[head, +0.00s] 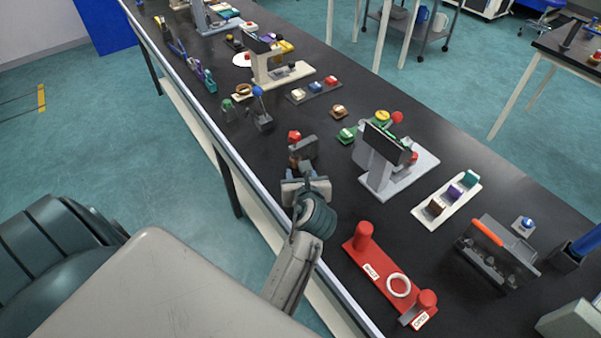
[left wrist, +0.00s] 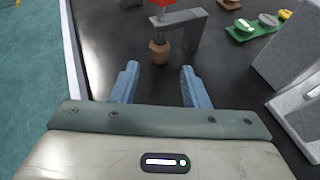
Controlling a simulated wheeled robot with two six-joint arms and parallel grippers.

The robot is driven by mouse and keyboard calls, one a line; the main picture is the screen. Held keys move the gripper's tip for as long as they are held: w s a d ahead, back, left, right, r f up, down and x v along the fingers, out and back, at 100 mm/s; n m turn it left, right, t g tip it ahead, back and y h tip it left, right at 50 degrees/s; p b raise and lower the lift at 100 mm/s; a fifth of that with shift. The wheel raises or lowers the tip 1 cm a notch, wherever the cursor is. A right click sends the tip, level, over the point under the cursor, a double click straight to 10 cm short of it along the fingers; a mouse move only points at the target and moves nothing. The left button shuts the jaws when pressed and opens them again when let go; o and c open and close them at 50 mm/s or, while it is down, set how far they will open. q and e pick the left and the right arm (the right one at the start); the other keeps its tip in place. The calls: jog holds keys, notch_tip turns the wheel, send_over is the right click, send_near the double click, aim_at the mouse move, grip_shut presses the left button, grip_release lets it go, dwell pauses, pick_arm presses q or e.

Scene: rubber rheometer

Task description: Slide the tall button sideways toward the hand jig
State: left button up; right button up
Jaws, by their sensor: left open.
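My left gripper (head: 304,172) is open and empty, low over the black bench near its left edge. Its two blue fingers (left wrist: 157,88) are spread apart in the left wrist view. Just beyond them stands a small brown many-sided piece (left wrist: 158,52) under a dark grey bracket (left wrist: 185,17). A red top (left wrist: 163,3) shows above the bracket; it also shows in the head view (head: 294,136). The fingers do not touch the brown piece. No label tells which part is the tall button or the hand jig. My right gripper is not seen.
A grey stand (head: 400,172) with a dark panel is to the right. A red base (head: 362,268) with posts and a white ring lies nearer. A white strip (head: 427,219) carries several coloured blocks. Bare bench surrounds the bracket on its left and near sides.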

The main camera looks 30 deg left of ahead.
aim_at(295, 158)
pick_arm(q)
jog(key=shift+w+a+f, duration=0.15)
jog(key=shift+w+a, duration=0.05)
jog(key=shift+w, duration=0.05)
jog(key=p+x, duration=0.1)
jog(key=x, duration=0.4)
jog(key=shift+w+a, duration=0.1)
jog(key=shift+a, duration=0.05)
jog(key=x, duration=0.4)
jog(key=shift+w+a+f, duration=0.25)
jog(key=shift+w, duration=0.05)
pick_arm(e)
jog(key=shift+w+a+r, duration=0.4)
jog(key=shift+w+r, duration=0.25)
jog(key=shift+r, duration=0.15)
pick_arm(q)
jog(key=shift+p, duration=0.3)
jog(key=c, duration=0.7)
